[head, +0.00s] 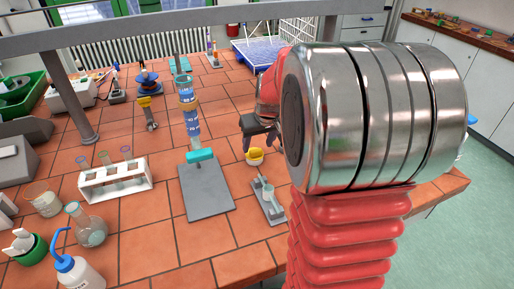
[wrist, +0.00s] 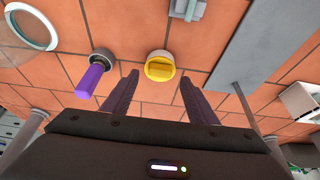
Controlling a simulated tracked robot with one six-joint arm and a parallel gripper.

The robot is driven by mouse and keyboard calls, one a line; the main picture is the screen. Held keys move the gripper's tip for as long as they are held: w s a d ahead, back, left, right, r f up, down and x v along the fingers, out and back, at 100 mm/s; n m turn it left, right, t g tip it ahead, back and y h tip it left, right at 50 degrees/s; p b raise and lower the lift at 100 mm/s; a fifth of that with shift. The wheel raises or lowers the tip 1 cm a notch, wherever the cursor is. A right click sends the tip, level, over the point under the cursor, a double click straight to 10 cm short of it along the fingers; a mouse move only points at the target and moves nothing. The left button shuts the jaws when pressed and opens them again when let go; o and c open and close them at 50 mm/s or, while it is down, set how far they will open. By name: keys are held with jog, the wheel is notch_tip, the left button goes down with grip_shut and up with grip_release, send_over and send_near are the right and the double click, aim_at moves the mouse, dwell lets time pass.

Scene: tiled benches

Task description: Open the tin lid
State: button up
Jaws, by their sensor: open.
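A small round tin (head: 254,157), yellow and white, stands on the tiled bench in the head view, just below my gripper (head: 255,128). I cannot tell the lid apart from the body. My gripper (wrist: 158,80) is open, with its two dark fingers spread to the left and right of the tin in that view. The tin lies beyond the fingertips, and nothing is held. How far the fingers are from it is hard to tell.
A purple-handled object (wrist: 94,80) lies left of the tin in the wrist view. In the head view, a grey tray (head: 270,212) is nearby, with a tall column on a grey base (head: 207,190) to its left. A white test-tube rack (head: 115,182) stands further left.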

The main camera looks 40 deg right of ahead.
aim_at(256, 150)
jog(key=shift+x, duration=1.75)
jog(key=c, duration=0.9)
jog(key=shift+d, duration=0.1)
jog(key=shift+c, duration=0.8)
